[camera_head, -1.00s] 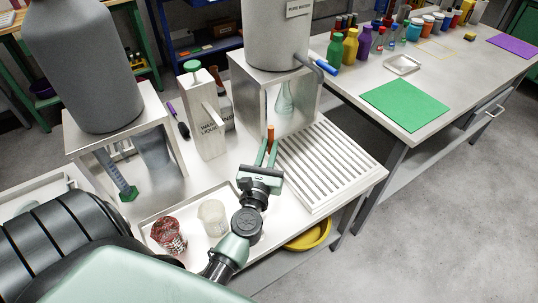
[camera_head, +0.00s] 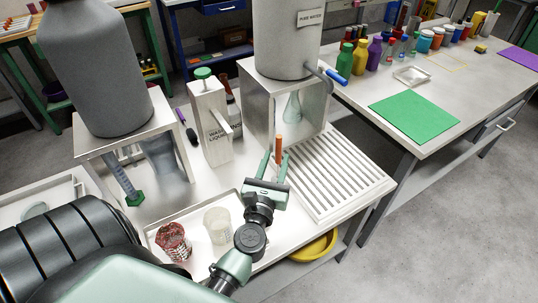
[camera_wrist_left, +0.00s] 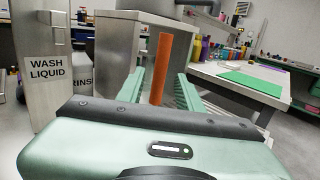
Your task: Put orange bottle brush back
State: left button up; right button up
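The orange bottle brush shows as an upright orange handle (camera_head: 278,146) near the left edge of the slatted rack, in front of the pure water stand. It also shows in the left wrist view (camera_wrist_left: 162,65), where its lower end is hidden behind my gripper. My left gripper (camera_head: 275,160) has its two green fingers on either side of the handle. In the left wrist view its fingers (camera_wrist_left: 160,88) look spread, with gaps to the handle. The bristles cannot be made out. My right gripper is not in view.
The slatted white rack (camera_head: 340,170) lies right of my gripper. The pure water stand (camera_head: 258,105) and wash liquid dispenser (camera_head: 215,145) stand behind. A tray (camera_head: 190,262) with two beakers is at front left. A green mat (camera_head: 414,117) lies on the right table.

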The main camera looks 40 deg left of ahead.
pick_arm(q)
jog(key=b+v, duration=0.3)
jog(key=v, duration=0.7)
jog(key=shift+s+b, duration=0.25)
jog(key=shift+b, duration=0.1)
